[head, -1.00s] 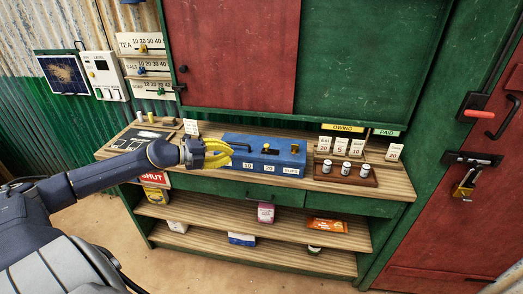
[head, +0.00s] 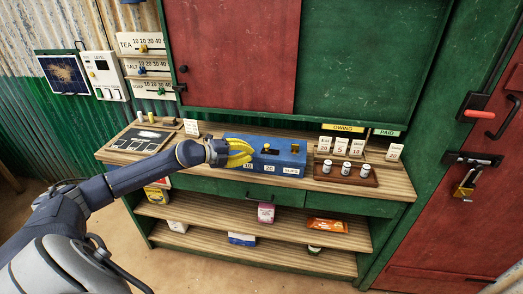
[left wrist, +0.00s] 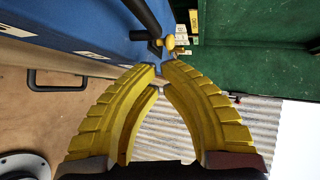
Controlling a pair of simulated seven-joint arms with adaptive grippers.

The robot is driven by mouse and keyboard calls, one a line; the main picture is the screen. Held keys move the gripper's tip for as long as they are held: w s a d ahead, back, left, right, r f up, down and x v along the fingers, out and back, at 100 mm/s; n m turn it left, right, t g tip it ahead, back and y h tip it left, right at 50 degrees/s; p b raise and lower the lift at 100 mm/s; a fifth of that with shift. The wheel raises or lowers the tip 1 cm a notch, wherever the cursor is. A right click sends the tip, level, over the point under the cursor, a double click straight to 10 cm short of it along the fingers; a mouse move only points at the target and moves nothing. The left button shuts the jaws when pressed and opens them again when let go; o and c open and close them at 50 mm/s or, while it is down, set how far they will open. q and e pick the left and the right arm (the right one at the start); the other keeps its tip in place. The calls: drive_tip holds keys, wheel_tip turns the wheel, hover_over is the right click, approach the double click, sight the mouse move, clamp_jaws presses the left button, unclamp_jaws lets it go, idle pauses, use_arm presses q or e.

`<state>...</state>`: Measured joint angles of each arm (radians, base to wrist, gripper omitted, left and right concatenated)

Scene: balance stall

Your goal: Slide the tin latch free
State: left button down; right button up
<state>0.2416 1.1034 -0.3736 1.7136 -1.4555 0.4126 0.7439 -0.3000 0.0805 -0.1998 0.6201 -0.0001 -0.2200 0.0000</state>
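The blue tin (head: 262,158) stands on the wooden counter, with labels along its front and yellow parts in openings in its top. In the left wrist view, the tin (left wrist: 88,22) fills the upper left. A black rod (left wrist: 142,14) and a small yellow knob (left wrist: 170,42) show beside it; which part is the latch I cannot tell for certain. My left gripper (head: 251,150) is at the tin's left end. In the left wrist view its yellow fingertips (left wrist: 161,65) come together just below the knob, with nothing visible between them. Contact is unclear. My right gripper is out of view.
A dark tray (head: 345,173) with several small cans stands right of the tin, before price cards. A dark board (head: 135,142) lies at the counter's left. A drawer handle (left wrist: 30,80) shows below the tin. Shelves underneath hold packets.

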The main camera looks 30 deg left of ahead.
sight(262, 156)
use_arm(q)
drive_tip(key=shift+r+x, duration=0.2)
drive_tip(key=shift+x, duration=0.75)
drive_tip(key=shift+r+x, duration=0.15)
drive_tip(key=shift+x, duration=0.75)
drive_tip(key=shift+r+x, duration=0.2)
drive_tip(key=shift+x, duration=0.75)
drive_tip(key=shift+w+d, duration=0.15)
drive_tip(key=shift+w, duration=0.05)
